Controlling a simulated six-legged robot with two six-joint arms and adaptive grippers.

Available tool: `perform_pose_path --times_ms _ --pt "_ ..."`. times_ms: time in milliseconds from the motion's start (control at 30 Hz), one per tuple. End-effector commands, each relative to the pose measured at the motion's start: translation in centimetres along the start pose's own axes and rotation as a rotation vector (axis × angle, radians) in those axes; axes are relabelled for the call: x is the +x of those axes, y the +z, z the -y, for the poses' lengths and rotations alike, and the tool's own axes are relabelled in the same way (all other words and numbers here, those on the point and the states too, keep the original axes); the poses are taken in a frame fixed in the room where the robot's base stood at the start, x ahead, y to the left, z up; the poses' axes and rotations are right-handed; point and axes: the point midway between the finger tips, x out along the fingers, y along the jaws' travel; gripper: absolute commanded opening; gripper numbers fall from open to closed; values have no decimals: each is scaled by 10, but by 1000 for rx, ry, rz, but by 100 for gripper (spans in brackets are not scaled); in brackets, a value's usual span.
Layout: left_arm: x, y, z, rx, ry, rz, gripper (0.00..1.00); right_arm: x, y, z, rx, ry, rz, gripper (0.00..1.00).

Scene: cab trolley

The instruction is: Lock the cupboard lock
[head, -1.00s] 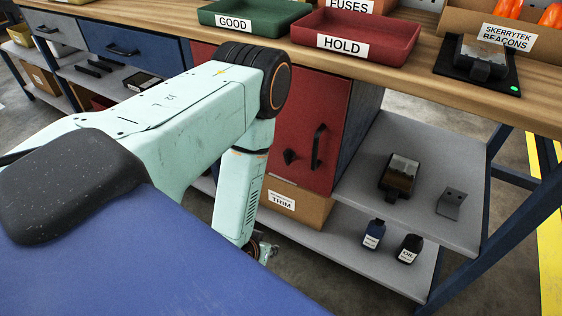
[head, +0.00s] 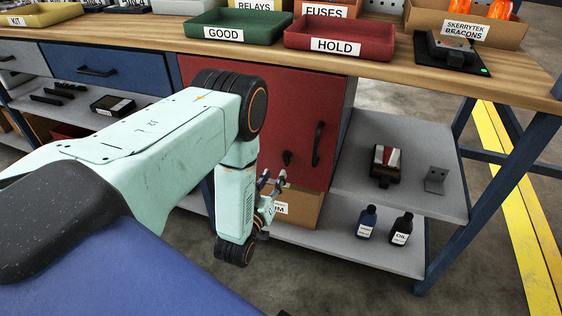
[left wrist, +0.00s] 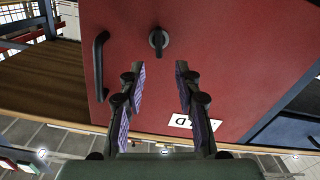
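The red cupboard door (head: 300,105) is closed under the bench. Its small black lock knob (head: 287,158) sits left of the black bar handle (head: 317,145). In the left wrist view, which looks upside down, the lock knob (left wrist: 158,40) shows its grip ridge about upright in the picture, and the handle (left wrist: 100,65) is to its left. My left gripper (head: 273,181) is just below and left of the lock, apart from it. In the left wrist view its fingers (left wrist: 160,72) are open and empty, with the lock beyond the gap. My right gripper is out of view.
An open shelf (head: 400,195) right of the cupboard holds a dark device (head: 386,165) and a grey bracket (head: 435,180). Two bottles (head: 367,222) stand on the lower shelf, near a cardboard box (head: 300,207). The HOLD tray (head: 340,38) sits on the bench above.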

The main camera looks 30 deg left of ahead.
Motion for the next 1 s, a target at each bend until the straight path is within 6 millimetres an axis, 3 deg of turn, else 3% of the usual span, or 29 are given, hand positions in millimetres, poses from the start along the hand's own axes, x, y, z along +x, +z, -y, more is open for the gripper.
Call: perform_pose_path --times_ms 167,600,1000 --pt "9 -5 -2 -16 4 -26 33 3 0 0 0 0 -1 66" --pt "70 -4 -2 -15 5 -23 33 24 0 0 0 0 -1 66" --pt "78 -6 -2 -14 6 -20 33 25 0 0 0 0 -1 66"
